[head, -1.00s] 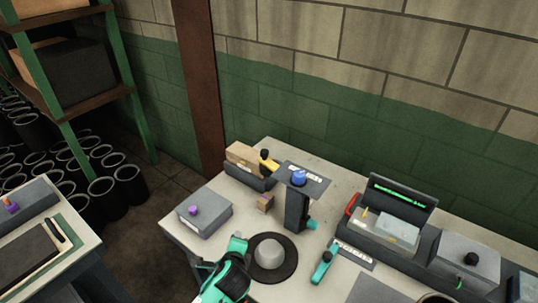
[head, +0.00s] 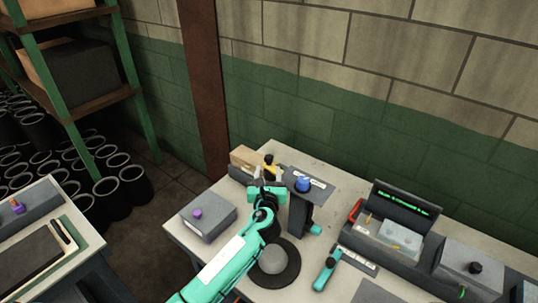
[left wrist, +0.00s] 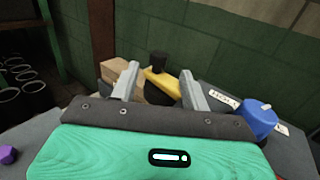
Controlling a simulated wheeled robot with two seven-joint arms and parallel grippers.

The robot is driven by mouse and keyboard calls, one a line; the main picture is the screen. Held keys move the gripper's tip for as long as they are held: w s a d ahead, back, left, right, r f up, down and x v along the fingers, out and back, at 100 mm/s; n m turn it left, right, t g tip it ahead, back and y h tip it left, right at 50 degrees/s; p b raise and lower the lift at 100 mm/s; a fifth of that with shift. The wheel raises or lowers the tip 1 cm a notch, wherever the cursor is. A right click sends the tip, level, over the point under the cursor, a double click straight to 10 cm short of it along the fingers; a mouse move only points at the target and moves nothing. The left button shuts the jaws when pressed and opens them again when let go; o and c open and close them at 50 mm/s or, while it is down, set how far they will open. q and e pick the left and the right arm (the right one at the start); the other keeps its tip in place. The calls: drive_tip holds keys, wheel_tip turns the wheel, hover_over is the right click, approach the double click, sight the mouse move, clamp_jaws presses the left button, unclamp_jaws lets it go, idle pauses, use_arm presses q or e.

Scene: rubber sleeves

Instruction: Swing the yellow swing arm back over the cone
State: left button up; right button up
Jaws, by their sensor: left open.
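The yellow swing arm (head: 273,169) with its black knob (head: 268,159) points away from the cone, at the back of the bench beside the post. The grey cone (head: 273,260) stands on a black disc nearer the front, partly covered by my left arm. My left gripper (head: 266,177) is open and empty, just in front of the swing arm. In the left wrist view the yellow arm (left wrist: 160,84) and black knob (left wrist: 159,61) appear beyond and between the two open fingers (left wrist: 160,72). I cannot tell whether they touch. My right gripper is out of view.
A dark post carries a blue knob (head: 303,184) right of my gripper. A grey box with a purple knob (head: 208,215) stands left. A cardboard box (head: 243,157) lies behind. A teal-handled tool (head: 325,271) and an open instrument case (head: 390,226) are to the right.

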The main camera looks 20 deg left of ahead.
sight(269, 159)
use_arm(q)
drive_tip(key=p+x, duration=0.1)
drive_tip(key=x, duration=0.7)
drive_tip(key=shift+w+a, duration=0.1)
drive_tip(key=shift+w, duration=0.1)
clamp_jaws()
